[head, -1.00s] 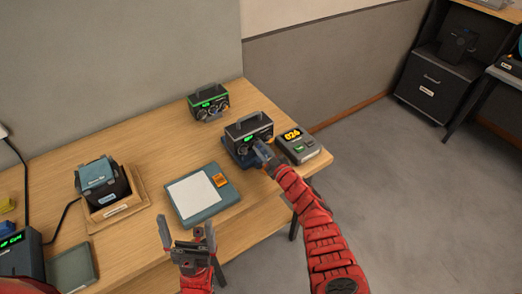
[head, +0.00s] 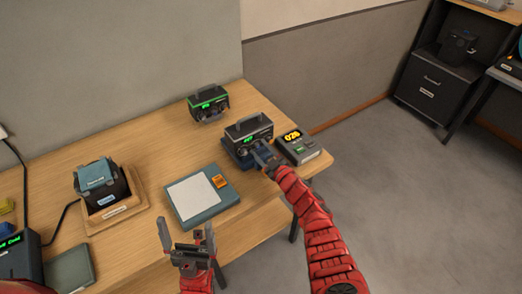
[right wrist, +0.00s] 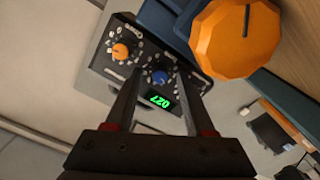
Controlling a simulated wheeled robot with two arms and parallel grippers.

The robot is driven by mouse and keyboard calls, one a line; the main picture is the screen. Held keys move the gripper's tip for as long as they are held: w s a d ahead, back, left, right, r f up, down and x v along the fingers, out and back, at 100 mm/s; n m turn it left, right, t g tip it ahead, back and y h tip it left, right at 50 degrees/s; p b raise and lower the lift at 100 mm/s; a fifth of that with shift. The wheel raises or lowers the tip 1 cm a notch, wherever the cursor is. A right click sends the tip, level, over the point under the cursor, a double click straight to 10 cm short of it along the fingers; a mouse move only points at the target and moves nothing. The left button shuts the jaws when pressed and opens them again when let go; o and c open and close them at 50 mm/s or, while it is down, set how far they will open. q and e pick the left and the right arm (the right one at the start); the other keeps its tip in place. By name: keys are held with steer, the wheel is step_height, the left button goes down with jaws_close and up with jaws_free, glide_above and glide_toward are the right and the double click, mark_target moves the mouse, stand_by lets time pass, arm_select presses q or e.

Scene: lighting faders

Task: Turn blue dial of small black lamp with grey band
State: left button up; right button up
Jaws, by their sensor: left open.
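The small black lamp with a grey band (head: 248,130) stands near the table's right end and has a lit green display. In the right wrist view its face shows a blue dial (right wrist: 161,77), an orange dial (right wrist: 120,51) and the green display (right wrist: 160,101). My right gripper (head: 264,156) is at the lamp's front. In the right wrist view its fingers (right wrist: 160,78) lie on either side of the blue dial; I cannot tell whether they touch it. My left gripper (head: 187,228) is open and empty, before the table's front edge.
A similar lamp with a green band (head: 209,103) stands behind. A grey box with a yellow display (head: 297,147) is close on the right. A blue pad with white sheet (head: 195,194) lies left. A large orange knob (right wrist: 235,38) is close in the wrist view.

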steer(key=shift+v, duration=0.8)
steer(key=b+v, duration=0.1)
steer(key=v, duration=1.4)
steer(key=shift+s+d+b, duration=0.2)
steer(key=shift+s+b, duration=0.15)
steer(key=shift+b, duration=0.05)
